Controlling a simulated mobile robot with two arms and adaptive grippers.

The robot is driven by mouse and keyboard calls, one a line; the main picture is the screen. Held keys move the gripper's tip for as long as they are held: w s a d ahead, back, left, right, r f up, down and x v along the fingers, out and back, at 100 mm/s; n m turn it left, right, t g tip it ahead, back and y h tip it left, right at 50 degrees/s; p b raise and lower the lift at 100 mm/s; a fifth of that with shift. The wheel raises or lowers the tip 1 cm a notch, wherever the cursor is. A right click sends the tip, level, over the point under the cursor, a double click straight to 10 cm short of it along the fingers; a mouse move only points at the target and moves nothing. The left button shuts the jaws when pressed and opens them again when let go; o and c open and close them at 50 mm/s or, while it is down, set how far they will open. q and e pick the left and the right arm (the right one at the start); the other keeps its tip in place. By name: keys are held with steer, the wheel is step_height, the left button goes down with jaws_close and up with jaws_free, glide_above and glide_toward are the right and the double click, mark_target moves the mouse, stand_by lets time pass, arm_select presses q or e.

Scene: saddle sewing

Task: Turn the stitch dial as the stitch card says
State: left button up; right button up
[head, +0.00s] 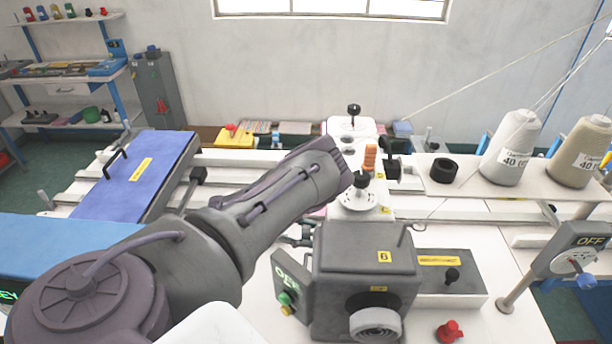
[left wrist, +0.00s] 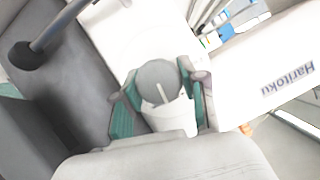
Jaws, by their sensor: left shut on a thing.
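In the left wrist view my left gripper (left wrist: 162,108) has its two teal-padded fingers closed around a round knob (left wrist: 158,78), which looks like the stitch dial. The knob has a grey top with a pale pointer line and a white body below. It stands by the white machine arm marked "Haritoku" (left wrist: 290,80). In the head view my left arm reaches from the lower left to the white sewing machine head (head: 350,126); its fingers and the held knob are hidden there. I cannot make out a stitch card for certain. My right gripper is out of view.
A grey box with a yellow label (head: 384,256) and an OFF switch stands in front. A red knob (head: 449,331) is at its right. White (head: 510,150) and tan (head: 582,152) thread cones stand at the right. A blue pad (head: 135,175) lies at the left.

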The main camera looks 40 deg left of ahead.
arm_select(q)
steer(key=m+t+b, duration=0.2)
steer(key=m+b, duration=0.1)
steer(key=b, duration=0.3)
steer(key=m+t+b, duration=0.1)
steer(key=m+b, duration=0.2)
steer(key=b, duration=0.4)
steer(key=m+t+y+b, duration=0.1)
steer(key=m+t+b, duration=0.1)
steer(key=m+b, duration=0.2)
steer(key=shift+s+f+t+b, duration=0.1)
steer(key=shift+f+t+b, duration=0.25)
steer(key=shift+b, duration=1.4)
steer(key=shift+r+m+b, duration=0.15)
steer(key=shift+m+b, duration=0.35)
steer(key=shift+b, duration=0.35)
steer(key=o, duration=1.1)
steer(key=shift+o, duration=0.3)
steer(key=shift+r, duration=0.15)
